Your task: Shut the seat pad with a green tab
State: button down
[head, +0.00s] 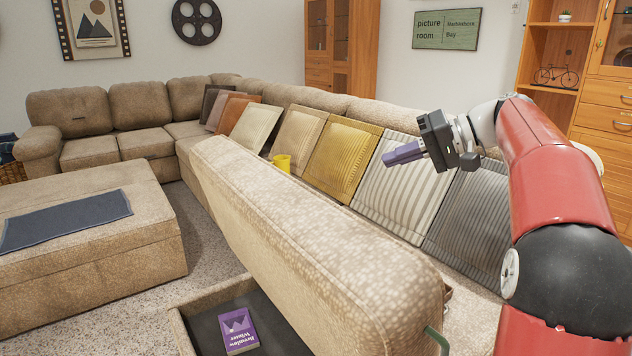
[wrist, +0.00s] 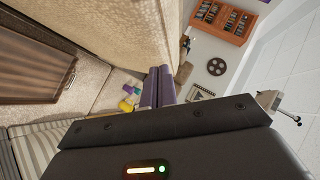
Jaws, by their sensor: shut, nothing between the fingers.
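The seat pad (head: 310,240) is a long beige cushion. It stands raised and tilted above an open storage box (head: 180,330) in the sofa's near section. Its green tab (head: 437,341) shows at the pad's near lower end. In the wrist view the beige pad (wrist: 125,35) fills much of the upper part, and its tab cannot be seen. My gripper (head: 390,156) has purple fingers, shut and empty. It is in the air on the backrest side of the pad, in front of the striped cushions, apart from the pad. The fingers (wrist: 158,85) also show in the wrist view.
A purple book (head: 238,331) lies in the open box. A row of cushions (head: 345,160) leans along the backrest behind the pad. A yellow cup (head: 282,162) shows just past the pad's upper edge. An ottoman (head: 90,250) with a dark cloth stands at left, with carpet between.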

jog(key=shift+s+f+b+x, duration=0.2)
jog(key=shift+s+x, duration=0.25)
jog(key=shift+x, duration=1.65)
jog(key=shift+s+f+b+x, duration=0.2)
jog(key=shift+s+x, duration=0.25)
jog(key=shift+x, duration=1.65)
jog(key=shift+s+f+b+x, duration=0.15)
jog(key=shift+s+f+x, duration=0.2)
jog(key=shift+x, duration=1.75)
jog(key=shift+a, duration=0.15)
